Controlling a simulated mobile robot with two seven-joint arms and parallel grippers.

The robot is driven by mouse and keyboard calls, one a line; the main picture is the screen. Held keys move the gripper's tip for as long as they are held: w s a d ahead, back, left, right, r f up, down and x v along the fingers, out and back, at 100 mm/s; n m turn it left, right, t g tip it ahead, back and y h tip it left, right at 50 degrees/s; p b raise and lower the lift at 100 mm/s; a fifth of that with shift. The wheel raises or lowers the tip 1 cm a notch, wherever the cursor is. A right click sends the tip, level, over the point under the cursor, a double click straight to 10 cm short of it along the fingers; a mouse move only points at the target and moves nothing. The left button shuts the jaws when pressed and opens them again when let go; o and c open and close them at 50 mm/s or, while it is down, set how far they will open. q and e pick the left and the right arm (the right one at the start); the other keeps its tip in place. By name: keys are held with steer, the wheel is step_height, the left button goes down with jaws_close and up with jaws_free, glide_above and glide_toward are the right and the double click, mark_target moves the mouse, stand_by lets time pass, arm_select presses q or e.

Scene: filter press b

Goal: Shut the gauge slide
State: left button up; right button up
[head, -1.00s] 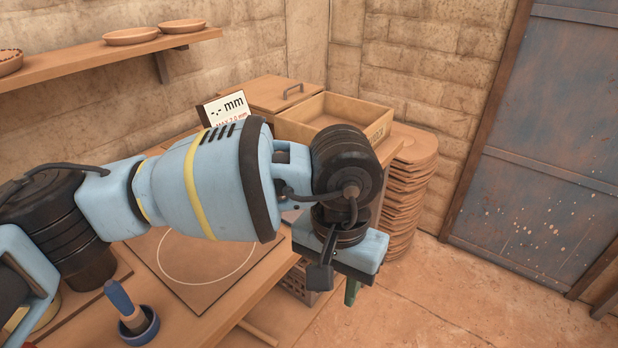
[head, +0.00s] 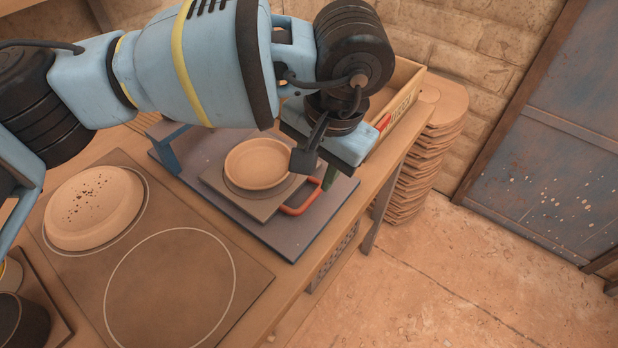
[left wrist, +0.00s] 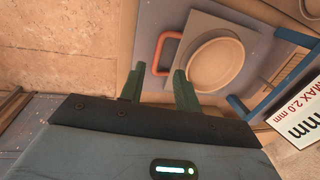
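The gauge slide (head: 262,208) is a small flat plate with a red handle (head: 302,209) on its right edge. It lies on the gauge's dark base plate (head: 288,246). A round clay dish (head: 258,165) sits on the slide. Slide and dish stand out to the right of the blue frame (head: 172,148), partly hidden by my arm. My left gripper (head: 331,178) is above the base plate's right end, near the handle. In the left wrist view its green fingers (left wrist: 158,86) are apart and empty, with the handle (left wrist: 166,52) beyond them. My right gripper is not in view.
A white "MAX 2.0 mm" sign (left wrist: 299,125) stands by the frame. A board with white circles (head: 172,290) lies left of the gauge, with a speckled clay piece (head: 95,208) on it. A wooden tray (head: 400,88) and stacked slabs (head: 425,150) are behind. Floor is clear at right.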

mark_target(307, 202)
arm_select(q)
steer(key=f, duration=0.5)
steer(key=a+f, duration=0.1)
steer(key=f, duration=0.1)
steer(key=shift+w+f, duration=0.3)
steer(key=shift+f, duration=0.05)
steer(key=shift+c, duration=0.3)
jaws_close()
